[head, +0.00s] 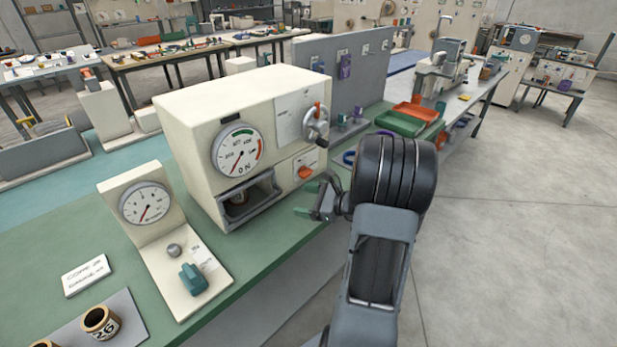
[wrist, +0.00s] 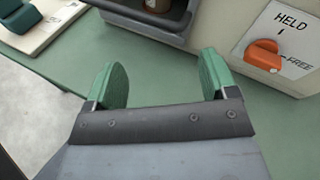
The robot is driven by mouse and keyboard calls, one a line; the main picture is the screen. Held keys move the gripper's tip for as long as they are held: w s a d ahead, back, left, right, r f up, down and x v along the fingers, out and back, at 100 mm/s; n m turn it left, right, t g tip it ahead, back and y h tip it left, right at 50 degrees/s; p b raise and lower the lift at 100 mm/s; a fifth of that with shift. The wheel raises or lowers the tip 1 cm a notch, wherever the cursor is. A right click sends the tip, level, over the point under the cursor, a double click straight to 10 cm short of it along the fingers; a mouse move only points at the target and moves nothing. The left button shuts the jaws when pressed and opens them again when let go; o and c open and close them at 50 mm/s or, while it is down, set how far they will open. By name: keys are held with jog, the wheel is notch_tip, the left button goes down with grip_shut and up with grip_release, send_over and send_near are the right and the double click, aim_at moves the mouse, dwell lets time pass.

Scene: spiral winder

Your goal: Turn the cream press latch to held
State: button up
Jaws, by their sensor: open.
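The cream press (head: 190,115) stands on the green bench. Its latch is an orange knob (head: 305,172) on a white label, low on the right of its front. In the wrist view the orange latch (wrist: 263,55) is at the upper right, with HELD printed above it and FREE to its right. The knob lies roughly sideways, nearer the FREE line than upright towards HELD. My gripper (head: 307,200) is open and empty in front of the press, apart from the latch. Its green fingers (wrist: 165,80) are spread over the bench edge, left of and below the latch.
A dark-framed opening (head: 245,205) is left of the latch. A handwheel (head: 316,124) sits above it. A cream gauge stand (head: 155,235) with a teal knob is to the left. Green and orange trays (head: 405,122) lie behind my arm. The floor at right is clear.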

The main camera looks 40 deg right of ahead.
aim_at(309, 176)
jog(key=d+f+m+t+h, duration=0.1)
jog(key=d+m, duration=0.1)
jog(key=d, duration=0.1)
jog(key=d+f+m+t+h, duration=0.1)
jog(key=d+m+t+h, duration=0.1)
jog(key=d, duration=0.2)
jog(key=s+d+m+t+h, duration=0.1)
jog(key=d+m+h, duration=0.1)
jog(key=d+m, duration=0.1)
jog(key=shift+d+f+t, duration=0.3)
jog(key=shift+d+f, duration=0.1)
jog(key=shift+d, duration=0.15)
jog(key=shift+w+d+m+h, duration=0.1)
jog(key=shift+w+m+h, duration=0.2)
jog(key=shift+w, duration=0.1)
jog(key=w, duration=0.4)
jog(key=w+a+p, duration=0.1)
jog(key=w, duration=0.3)
jog(key=w+a, duration=0.1)
jog(key=w, duration=0.3)
jog(key=shift+a+p, duration=0.15)
jog(key=shift+p, duration=0.2)
jog(key=shift+c, duration=0.4)
jog(key=c, duration=0.9)
jog(key=shift+o, duration=0.2)
jog(key=shift+f, duration=0.1)
jog(key=shift+b, duration=0.3)
